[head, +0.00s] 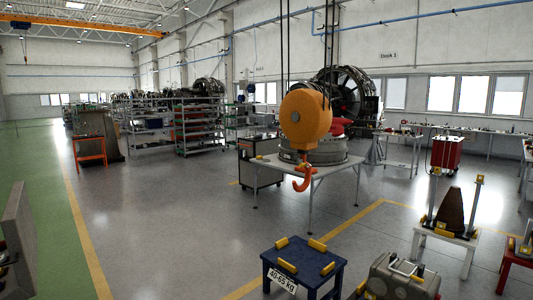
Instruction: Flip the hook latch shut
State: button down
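An orange hook (304,180) hangs point down below a round orange hoist block (305,112), which hangs on dark cables or chains in the middle of the head view. The hook shows in front of the near edge of a light grey table (268,162). Its latch is too small to make out, so I cannot tell whether it is open or shut. My gripper is not in the head view.
A large grey ring-shaped part (322,152) stands on the table behind the hook. A blue stand (303,265) with yellow pads and a grey case (403,277) are in front. A dark cart (258,160) stands behind. The grey floor (170,230) at left is clear.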

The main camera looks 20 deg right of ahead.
aim_at(302, 164)
jog(key=i+j+z, duration=0.15)
jog(key=i+z, duration=0.25)
jog(key=i+j+z, duration=0.25)
jog(key=i+z, duration=0.15)
jog(key=i+j+z, duration=0.65)
jog(key=j+z, duration=0.2)
jog(key=i+j+z, duration=0.15)
jog(key=j+z, duration=0.25)
jog(key=j, duration=0.2)
